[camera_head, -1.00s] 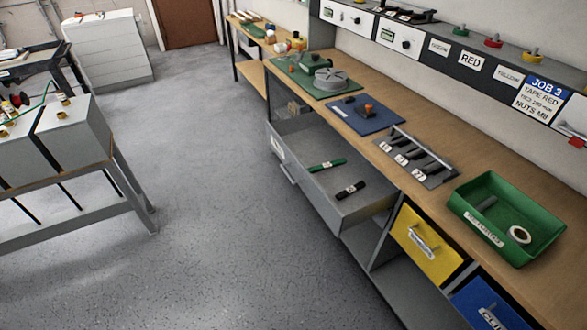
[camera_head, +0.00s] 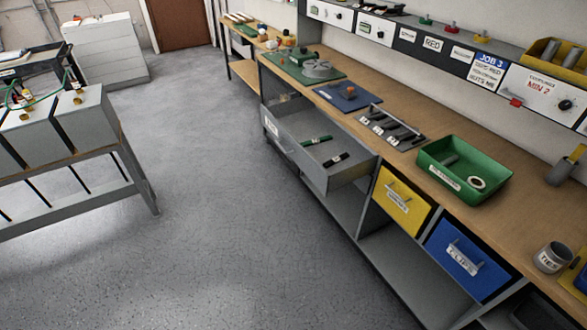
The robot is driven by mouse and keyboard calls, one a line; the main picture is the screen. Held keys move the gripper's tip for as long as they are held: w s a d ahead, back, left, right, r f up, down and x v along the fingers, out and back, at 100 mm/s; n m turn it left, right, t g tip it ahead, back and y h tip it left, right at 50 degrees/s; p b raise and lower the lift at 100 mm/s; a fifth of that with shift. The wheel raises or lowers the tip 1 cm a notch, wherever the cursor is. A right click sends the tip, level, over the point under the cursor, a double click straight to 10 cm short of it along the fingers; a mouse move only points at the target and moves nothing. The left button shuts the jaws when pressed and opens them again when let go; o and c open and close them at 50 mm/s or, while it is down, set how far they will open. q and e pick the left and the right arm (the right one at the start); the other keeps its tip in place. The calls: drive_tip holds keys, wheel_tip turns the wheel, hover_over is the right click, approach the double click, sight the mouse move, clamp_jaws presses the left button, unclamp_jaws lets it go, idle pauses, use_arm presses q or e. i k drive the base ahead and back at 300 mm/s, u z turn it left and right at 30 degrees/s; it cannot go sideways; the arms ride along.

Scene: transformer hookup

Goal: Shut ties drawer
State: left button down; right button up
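A grey drawer (camera_head: 345,177) stands pulled out from under the long workbench, near the middle of the view. A green bundle (camera_head: 316,141) and a black bundle (camera_head: 336,159) lie apart inside it. Its front faces left towards the aisle, and I cannot read any lettering on it. A pale label (camera_head: 271,125) shows at the left end of this drawer area. Neither of my grippers is in view.
A yellow drawer (camera_head: 402,199) and a blue drawer (camera_head: 467,261) sit right of the open one. A green tray (camera_head: 464,196) and a cup labelled TIES (camera_head: 551,257) stand on the bench. The floor (camera_head: 230,200) is clear; a grey cabinet table (camera_head: 80,140) stands left.

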sight(291, 123)
drive_tip(key=z, duration=0.7)
drive_tip(key=i, duration=1)
drive_tip(key=z, duration=0.2)
